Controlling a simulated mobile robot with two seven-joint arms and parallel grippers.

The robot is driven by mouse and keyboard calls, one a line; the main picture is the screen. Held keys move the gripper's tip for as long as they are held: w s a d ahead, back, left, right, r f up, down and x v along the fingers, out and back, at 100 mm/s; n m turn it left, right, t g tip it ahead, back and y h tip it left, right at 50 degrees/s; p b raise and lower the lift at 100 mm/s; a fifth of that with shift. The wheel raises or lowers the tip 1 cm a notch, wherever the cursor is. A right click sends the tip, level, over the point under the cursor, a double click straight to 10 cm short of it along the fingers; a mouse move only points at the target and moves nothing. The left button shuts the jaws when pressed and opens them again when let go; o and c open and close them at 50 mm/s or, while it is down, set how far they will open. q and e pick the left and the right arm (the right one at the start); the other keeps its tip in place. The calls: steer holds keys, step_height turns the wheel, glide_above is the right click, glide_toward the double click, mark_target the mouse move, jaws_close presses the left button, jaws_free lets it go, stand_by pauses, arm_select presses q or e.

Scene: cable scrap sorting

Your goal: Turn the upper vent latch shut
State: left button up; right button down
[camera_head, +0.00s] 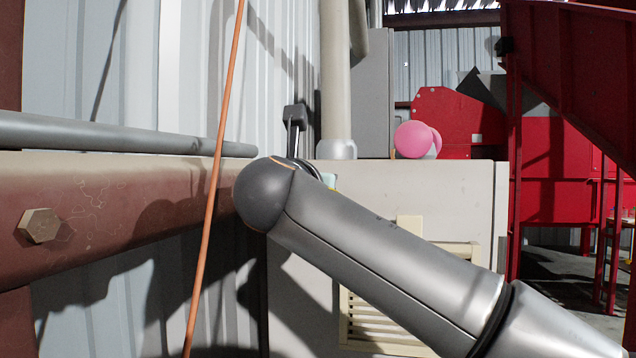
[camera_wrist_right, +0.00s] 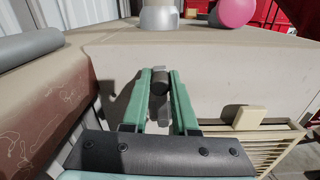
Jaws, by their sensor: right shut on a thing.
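A slatted cream vent (camera_head: 385,325) is set in the front of a pale cabinet, partly hidden by my right arm. A cream block (camera_head: 410,228), which looks like the upper vent latch, stands upright at its top edge; it also shows in the right wrist view (camera_wrist_right: 250,117). In that view my right gripper (camera_wrist_right: 160,80) is left of the block and apart from it. I cannot tell whether the cylinder is fixed to anything. In the head view my arm hides most of this gripper. My left gripper is not in view.
The pale cabinet (camera_head: 470,182) has a flat top bearing pink balls (camera_head: 413,140). A rusty beam (camera_head: 110,205) and grey pipe (camera_head: 110,133) run along the left wall. An orange cable (camera_head: 214,180) hangs in front. Red machinery (camera_head: 555,160) stands at right.

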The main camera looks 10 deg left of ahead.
stand_by(0.6)
steer(key=shift+d, duration=0.1)
stand_by(0.3)
steer(key=m, duration=0.1)
steer(key=d+m, duration=0.1)
steer(key=d+m+b, duration=0.1)
steer(key=m, duration=0.1)
steer(key=shift+d+f, duration=0.2)
steer(key=shift+f, duration=0.05)
steer(key=shift+d+f+m+b, duration=0.2)
steer(key=shift+d+m+b, duration=0.3)
steer(key=shift+m, duration=0.5)
steer(key=shift+d+f+m, duration=0.1)
steer(key=shift+d+m, duration=0.25)
steer(key=shift+m, duration=0.15)
steer(key=c, duration=0.7)
jaws_free()
